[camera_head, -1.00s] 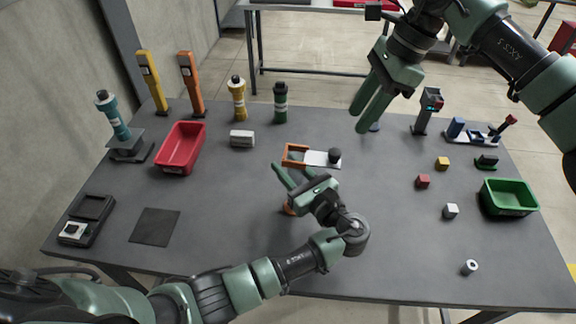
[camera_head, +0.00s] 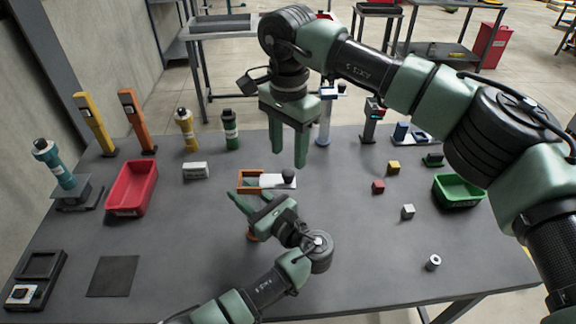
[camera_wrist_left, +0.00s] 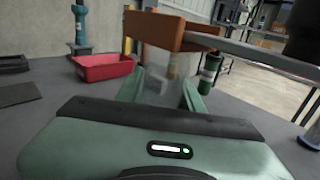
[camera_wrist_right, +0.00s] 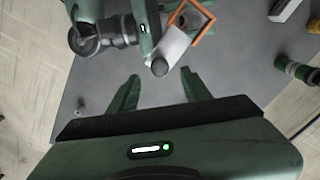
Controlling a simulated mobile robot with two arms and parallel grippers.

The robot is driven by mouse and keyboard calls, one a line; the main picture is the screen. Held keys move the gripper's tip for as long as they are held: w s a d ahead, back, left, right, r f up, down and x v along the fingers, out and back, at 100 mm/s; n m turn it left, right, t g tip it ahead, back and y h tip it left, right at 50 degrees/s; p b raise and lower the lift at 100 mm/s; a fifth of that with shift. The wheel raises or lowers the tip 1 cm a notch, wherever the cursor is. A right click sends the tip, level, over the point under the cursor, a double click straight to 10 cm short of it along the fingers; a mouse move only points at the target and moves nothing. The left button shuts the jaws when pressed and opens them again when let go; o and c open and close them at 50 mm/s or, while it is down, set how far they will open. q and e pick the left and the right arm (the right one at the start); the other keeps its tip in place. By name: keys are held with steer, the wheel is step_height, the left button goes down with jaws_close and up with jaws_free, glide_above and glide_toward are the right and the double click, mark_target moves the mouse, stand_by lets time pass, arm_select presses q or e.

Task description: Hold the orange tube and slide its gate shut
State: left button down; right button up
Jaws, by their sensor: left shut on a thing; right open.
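The orange tube has an orange top frame (camera_head: 251,180) and a clear body (camera_wrist_left: 160,85), and stands at the table's middle. Its gate is a pale plate (camera_head: 272,182) with a dark knob (camera_head: 288,175), sticking out to the right of the frame. In the right wrist view the plate (camera_wrist_right: 173,44) and knob (camera_wrist_right: 159,67) lie beyond my fingertips. My left gripper (camera_head: 244,199) is shut on the tube's body below the frame; the fingers partly hide it. My right gripper (camera_head: 288,158) is open and empty, above and behind the knob, apart from it.
A red bin (camera_head: 133,188) and white block (camera_head: 196,171) are left of the tube; yellow (camera_head: 187,130) and green (camera_head: 231,130) bottles stand behind. Small cubes (camera_head: 378,187) and a green bin (camera_head: 459,190) are at right.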

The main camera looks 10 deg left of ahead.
mark_target(287, 171)
step_height(287, 171, down, 5)
stand_by(0.3)
jaws_close()
steer(key=shift+a, duration=0.1)
stand_by(1.3)
